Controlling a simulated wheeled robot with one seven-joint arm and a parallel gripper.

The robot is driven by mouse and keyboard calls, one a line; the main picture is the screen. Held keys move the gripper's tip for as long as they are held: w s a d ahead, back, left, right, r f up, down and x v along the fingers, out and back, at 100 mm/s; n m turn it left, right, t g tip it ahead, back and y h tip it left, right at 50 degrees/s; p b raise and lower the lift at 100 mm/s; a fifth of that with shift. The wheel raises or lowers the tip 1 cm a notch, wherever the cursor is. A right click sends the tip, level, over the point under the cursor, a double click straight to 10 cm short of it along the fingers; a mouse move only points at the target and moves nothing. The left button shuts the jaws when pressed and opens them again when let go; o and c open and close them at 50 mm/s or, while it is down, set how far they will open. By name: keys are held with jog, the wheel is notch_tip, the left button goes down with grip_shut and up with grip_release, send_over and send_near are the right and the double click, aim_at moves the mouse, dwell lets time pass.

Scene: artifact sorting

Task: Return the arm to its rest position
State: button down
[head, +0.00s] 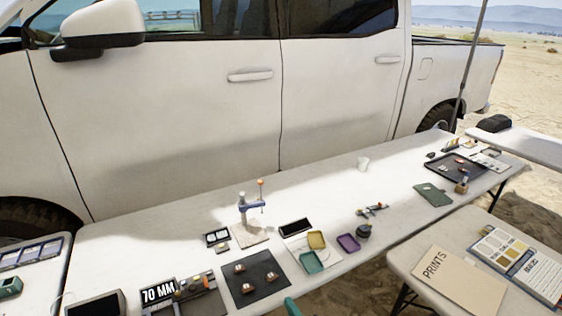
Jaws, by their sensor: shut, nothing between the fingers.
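My arm and my gripper do not show clearly in the head view. On the long white table (165,232), a dark mat (268,293) holds several small brownish pieces. To the right of the mat are a teal tray (311,262), a yellow tray (316,240) and a purple tray (349,243); no piece can be made out in them. A teal shape (292,307) is cut off by the bottom edge, and I cannot tell what it is.
A black tray (452,172) with small items lies at the far right. A side table holds a PRINTS folder (445,285). A white pickup truck (160,110) stands behind. The table's back middle is mostly clear.

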jog(key=s+f+m+g+h, duration=0.1)
jog(key=s+f+m+h, duration=0.3)
jog(key=s, duration=0.8)
jog(key=s+f+m+h, duration=0.2)
jog(key=s+f+m, duration=0.2)
jog(key=s+m, duration=0.55)
jog(key=s+a+r+m, duration=0.1)
jog(key=s+r+m, duration=0.1)
jog(key=s+r, duration=0.6)
jog(key=s+a+r+m+t, duration=0.1)
jog(key=s+a+r+m, duration=0.1)
jog(key=s+r, duration=0.7)
jog(key=s+m, duration=0.1)
jog(key=s, duration=0.5)
jog(key=shift+r+m, duration=0.3)
jog(key=shift+m, duration=0.05)
